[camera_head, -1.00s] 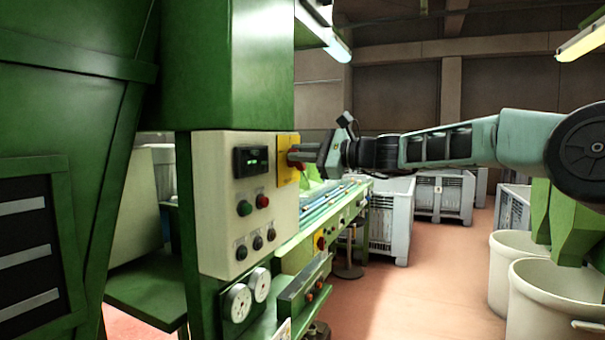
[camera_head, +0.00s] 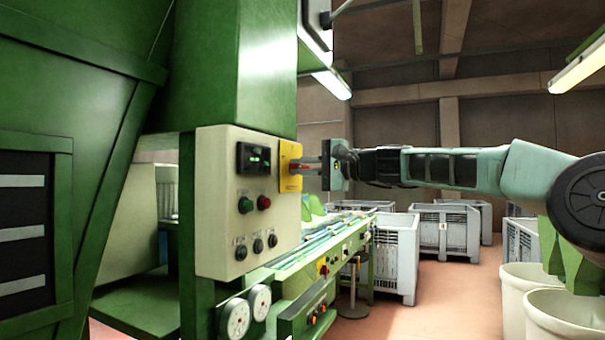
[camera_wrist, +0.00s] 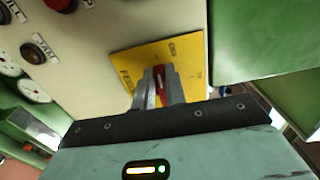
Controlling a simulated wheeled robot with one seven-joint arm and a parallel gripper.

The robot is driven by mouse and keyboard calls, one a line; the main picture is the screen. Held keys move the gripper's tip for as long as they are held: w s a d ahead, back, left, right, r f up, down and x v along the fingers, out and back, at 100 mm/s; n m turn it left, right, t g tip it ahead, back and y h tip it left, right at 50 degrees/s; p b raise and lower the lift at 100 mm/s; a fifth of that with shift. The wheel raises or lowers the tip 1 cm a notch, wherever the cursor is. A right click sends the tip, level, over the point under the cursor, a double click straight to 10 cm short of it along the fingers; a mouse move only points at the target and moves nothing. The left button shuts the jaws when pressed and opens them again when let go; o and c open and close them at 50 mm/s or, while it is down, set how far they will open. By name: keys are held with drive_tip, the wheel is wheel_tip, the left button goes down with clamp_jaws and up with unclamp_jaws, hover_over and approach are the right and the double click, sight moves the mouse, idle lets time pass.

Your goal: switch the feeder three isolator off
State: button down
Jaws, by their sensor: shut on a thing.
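The isolator is a yellow plate (camera_head: 287,181) with a red handle (camera_wrist: 159,88), on the right side of the cream control panel's face. The plate (camera_wrist: 133,60) also shows in the wrist view, with small dark lettering I cannot read clearly. My gripper (camera_head: 301,166) reaches in from the right, level with the plate. Its two grey fingers (camera_wrist: 160,86) are shut on the red handle, one on either side. The fingers hide much of the handle, so I cannot tell for certain which mark it points to.
The cream control panel (camera_head: 215,215) carries a small display (camera_head: 254,158), green and red buttons and several black knobs. A green machine housing (camera_head: 235,70) hangs above it. A conveyor (camera_head: 325,255) runs behind; grey crates (camera_head: 395,255) stand beyond on open floor.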

drive_tip(key=shift+f, duration=0.1)
idle(0.3)
drive_tip(key=c, duration=1.4)
unclamp_jaws()
drive_tip(key=shift+c, duration=0.2)
drive_tip(key=b+v, duration=0.5)
drive_tip(key=v, duration=1.2)
drive_tip(key=shift+d, duration=0.2)
